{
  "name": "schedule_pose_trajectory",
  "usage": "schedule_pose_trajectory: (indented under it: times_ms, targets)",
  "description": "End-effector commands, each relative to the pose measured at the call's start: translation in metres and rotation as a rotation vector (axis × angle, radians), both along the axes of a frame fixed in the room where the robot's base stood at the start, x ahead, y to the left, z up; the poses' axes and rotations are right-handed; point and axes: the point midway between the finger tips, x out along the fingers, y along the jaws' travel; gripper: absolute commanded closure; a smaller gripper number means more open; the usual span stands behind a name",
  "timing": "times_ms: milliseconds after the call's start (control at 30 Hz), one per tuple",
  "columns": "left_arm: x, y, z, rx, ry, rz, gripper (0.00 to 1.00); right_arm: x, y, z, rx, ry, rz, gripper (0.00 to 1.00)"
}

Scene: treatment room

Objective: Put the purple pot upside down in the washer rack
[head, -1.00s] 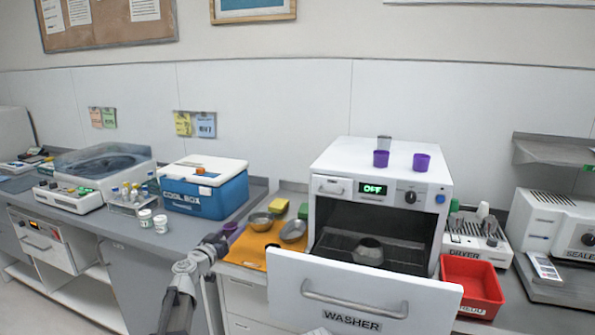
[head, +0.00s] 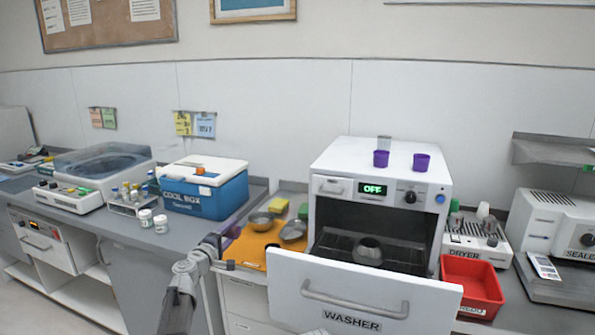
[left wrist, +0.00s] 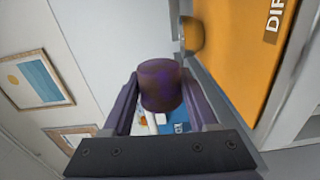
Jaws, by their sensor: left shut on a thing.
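My left gripper (head: 222,246) is shut on a purple pot (left wrist: 161,86) with brown stains. In the left wrist view the pot sits between the two fingers. In the head view the gripper is left of the washer, by the orange mat, and the pot (head: 234,231) shows only as a small purple patch behind it. The washer (head: 335,205) has its front drawn open. Its dark rack (head: 335,243) holds an upturned metal bowl (head: 369,252). My right gripper is not in view.
Two purple pots (head: 381,159) (head: 421,162) and a clear cup (head: 384,142) stand on the washer. The orange mat (head: 255,252) holds metal bowls (head: 292,230). A red bin (head: 472,285) and the dryer (head: 478,237) stand right. A cool box (head: 205,190) stands left.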

Motion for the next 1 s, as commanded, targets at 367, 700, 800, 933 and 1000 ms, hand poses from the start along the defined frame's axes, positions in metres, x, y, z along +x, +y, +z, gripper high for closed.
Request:
schedule_pose_trajectory:
  times_ms: [367, 700, 800, 933, 1000]
  targets:
    - [0.0000, 0.0000, 0.0000, -0.159, 0.058, 0.000, 0.78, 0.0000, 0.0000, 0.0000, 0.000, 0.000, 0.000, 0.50]
    - [0.0000, 0.0001, 0.0000, -0.621, 0.226, 0.000, 0.78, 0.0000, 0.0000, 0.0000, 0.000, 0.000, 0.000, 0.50]
    - [0.0000, 0.0000, 0.0000, -0.757, 0.275, 0.000, 0.78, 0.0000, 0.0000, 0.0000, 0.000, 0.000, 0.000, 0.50]
    - [0.0000, 0.0000, 0.0000, -0.933, 0.339, 0.000, 0.78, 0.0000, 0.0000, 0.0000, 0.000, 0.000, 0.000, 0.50]
    - [0.0000, 0.0000, 0.0000, -1.028, 0.373, 0.000, 0.78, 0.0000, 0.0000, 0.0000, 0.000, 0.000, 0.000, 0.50]
